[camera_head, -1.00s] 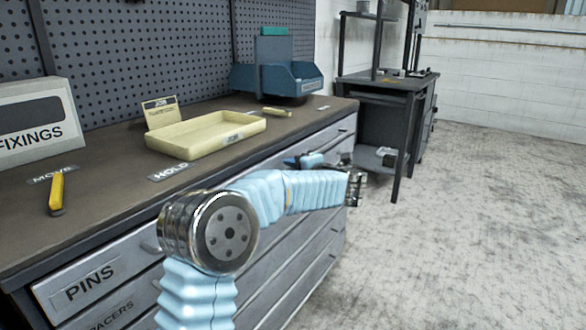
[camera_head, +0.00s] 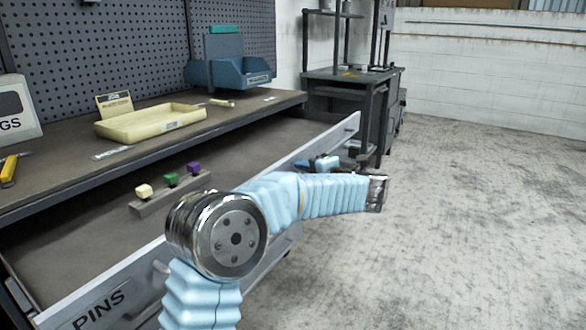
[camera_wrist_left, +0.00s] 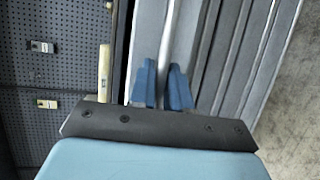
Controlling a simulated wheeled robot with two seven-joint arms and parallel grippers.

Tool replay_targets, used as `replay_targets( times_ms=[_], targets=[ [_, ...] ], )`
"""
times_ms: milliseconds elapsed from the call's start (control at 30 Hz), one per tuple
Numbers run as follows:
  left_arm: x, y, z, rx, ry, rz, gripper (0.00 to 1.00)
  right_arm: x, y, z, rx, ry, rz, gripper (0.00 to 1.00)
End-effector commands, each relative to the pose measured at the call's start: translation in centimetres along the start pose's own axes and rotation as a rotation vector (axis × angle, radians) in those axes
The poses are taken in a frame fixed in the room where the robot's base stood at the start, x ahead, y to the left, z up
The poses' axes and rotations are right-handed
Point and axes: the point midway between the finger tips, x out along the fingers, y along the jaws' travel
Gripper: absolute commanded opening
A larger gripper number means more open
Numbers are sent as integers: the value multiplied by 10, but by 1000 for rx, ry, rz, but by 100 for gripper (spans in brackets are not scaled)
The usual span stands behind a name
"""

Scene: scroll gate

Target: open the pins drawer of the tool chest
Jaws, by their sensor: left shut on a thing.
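The pins drawer (camera_head: 130,290) of the tool chest stands pulled out, its grey front panel marked PINS at the lower left. My left gripper (camera_head: 318,163) is at the drawer front, mostly behind my own arm in the head view. In the left wrist view my left gripper (camera_wrist_left: 165,88) has its blue fingers on both sides of the long pale handle bar (camera_wrist_left: 172,40), shut on it. Inside the drawer a grey rack (camera_head: 175,196) holds a white, a green and a purple pin. My right gripper is not in view.
On the chest top (camera_head: 60,185) stand a cream tray (camera_head: 150,122), a blue bin (camera_head: 228,75), a sign and a yellow-handled tool (camera_head: 10,170). A dark workbench (camera_head: 345,85) is behind. The floor at the right is clear.

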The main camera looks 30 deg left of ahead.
Motion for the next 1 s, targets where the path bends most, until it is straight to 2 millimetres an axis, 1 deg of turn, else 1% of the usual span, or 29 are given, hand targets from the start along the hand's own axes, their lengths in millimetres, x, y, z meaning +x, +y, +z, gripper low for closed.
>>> replay_targets(
  times_ms=[33,200,400,600,933,967,1000],
  targets=[
    [-10,-4,5,3,-5,-4,0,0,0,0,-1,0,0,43],
    [-32,-9,14,3,-4,-3,0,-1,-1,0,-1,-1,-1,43],
    [-50,-13,21,2,-2,-3,0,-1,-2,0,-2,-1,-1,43],
    [-55,-14,23,2,-1,-3,0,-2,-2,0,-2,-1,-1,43],
    [-56,-14,23,2,-1,-3,0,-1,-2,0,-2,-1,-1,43],
    [-56,-14,23,2,-1,-3,22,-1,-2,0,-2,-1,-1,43],
    [-56,-14,23,2,-1,-3,23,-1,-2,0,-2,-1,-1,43]
  ],
)
